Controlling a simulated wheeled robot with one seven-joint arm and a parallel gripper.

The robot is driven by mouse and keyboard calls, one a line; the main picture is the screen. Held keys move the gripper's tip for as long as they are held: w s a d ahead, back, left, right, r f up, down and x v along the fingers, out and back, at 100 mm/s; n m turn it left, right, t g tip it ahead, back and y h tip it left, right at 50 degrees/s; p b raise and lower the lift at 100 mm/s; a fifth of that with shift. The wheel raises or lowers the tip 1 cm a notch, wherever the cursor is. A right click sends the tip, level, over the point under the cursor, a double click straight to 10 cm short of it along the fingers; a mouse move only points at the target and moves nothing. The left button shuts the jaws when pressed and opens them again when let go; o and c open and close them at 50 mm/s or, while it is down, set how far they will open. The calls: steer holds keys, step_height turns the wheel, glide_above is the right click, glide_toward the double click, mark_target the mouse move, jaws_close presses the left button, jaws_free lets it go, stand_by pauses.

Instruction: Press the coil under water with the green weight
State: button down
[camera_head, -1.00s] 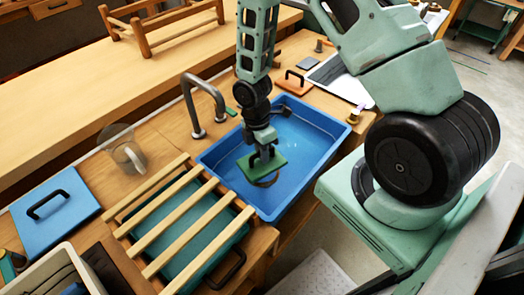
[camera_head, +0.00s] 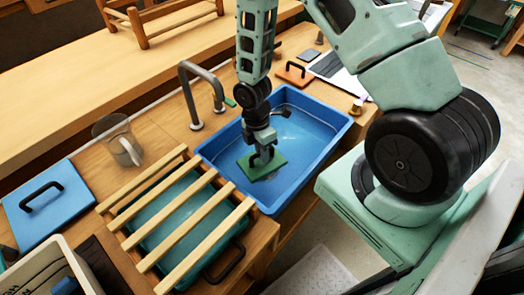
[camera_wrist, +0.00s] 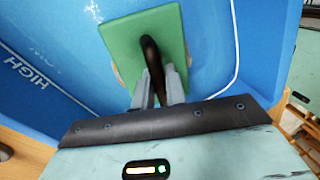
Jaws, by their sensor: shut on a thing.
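The green weight (camera_head: 262,166) is a flat square plate with a black handle (camera_wrist: 152,65). My gripper (camera_head: 262,152) is shut on that handle, low inside the blue tub (camera_head: 312,128), towards its near left part. In the wrist view the gripper (camera_wrist: 160,88) points down at the plate. Small tan edges of the coil (camera_wrist: 115,72) show beside the plate; the rest is hidden under it. In the head view the coil is not visible. I cannot tell whether the plate touches the tub floor.
A slatted wooden rack (camera_head: 183,232) over a teal tub lies close on the left. A metal tap (camera_head: 186,97) stands behind the blue tub. A clear jug (camera_head: 121,142) and a blue lid (camera_head: 47,207) are farther left. An orange handled block (camera_head: 295,75) sits behind.

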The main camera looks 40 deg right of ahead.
mark_target(262, 164)
steer(key=shift+f+b, duration=1.9)
steer(key=shift+f, duration=1.1)
steer(key=c, duration=0.9)
jaws_free()
steer(key=shift+r, duration=0.15)
step_height(262, 164, up, 17)
steer(key=p, duration=1.4)
steer(key=shift+p, duration=0.3)
